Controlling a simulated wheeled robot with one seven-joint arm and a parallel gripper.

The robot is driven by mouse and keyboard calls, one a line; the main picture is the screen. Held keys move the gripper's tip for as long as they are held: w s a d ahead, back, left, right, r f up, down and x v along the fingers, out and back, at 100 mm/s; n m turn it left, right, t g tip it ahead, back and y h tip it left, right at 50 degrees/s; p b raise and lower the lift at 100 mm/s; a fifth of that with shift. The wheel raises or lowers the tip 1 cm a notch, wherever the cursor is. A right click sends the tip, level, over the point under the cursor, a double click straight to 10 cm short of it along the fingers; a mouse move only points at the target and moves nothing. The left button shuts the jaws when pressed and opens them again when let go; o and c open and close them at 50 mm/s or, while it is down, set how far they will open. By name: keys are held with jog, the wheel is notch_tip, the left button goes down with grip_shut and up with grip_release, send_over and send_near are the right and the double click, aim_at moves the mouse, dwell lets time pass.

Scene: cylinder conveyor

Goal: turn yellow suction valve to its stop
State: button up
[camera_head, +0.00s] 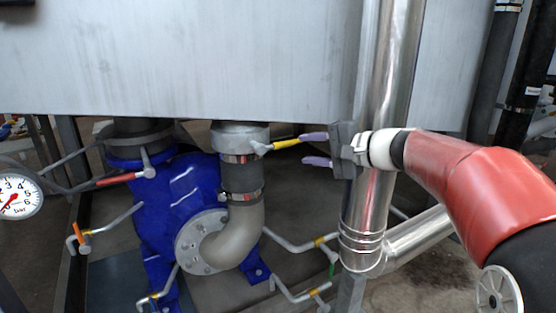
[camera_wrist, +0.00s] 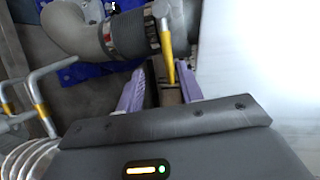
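The yellow valve handle (camera_head: 286,143) points right from the grey valve body at the top of the suction pipe. My gripper (camera_head: 303,149) is open, with two purple fingers spread one above the other. In the head view the upper fingertip lies at the free end of the handle. In the wrist view the yellow handle (camera_wrist: 167,50) reaches down to the gap between the fingers of my gripper (camera_wrist: 160,72), nearer the right one. Whether a finger touches it I cannot tell.
A shiny vertical pipe (camera_head: 372,200) stands behind my gripper. A grey tank (camera_head: 190,60) hangs above. A blue pump (camera_head: 165,200), a red-handled valve (camera_head: 120,178) and a pressure gauge (camera_head: 18,197) are left. Thin bent pipes (camera_head: 290,243) run below.

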aim_at(294, 143)
jog(key=shift+w+a+r+t+y, duration=0.1)
jog(key=shift+w+a+t+y, duration=0.05)
jog(key=shift+w, duration=0.35)
jog(key=shift+w+a+r+t+y, duration=0.1)
jog(key=shift+w+t+y, duration=0.05)
jog(key=shift+w, duration=0.35)
jog(key=x, duration=0.7)
jog(key=shift+a+f, duration=0.1)
grip_shut()
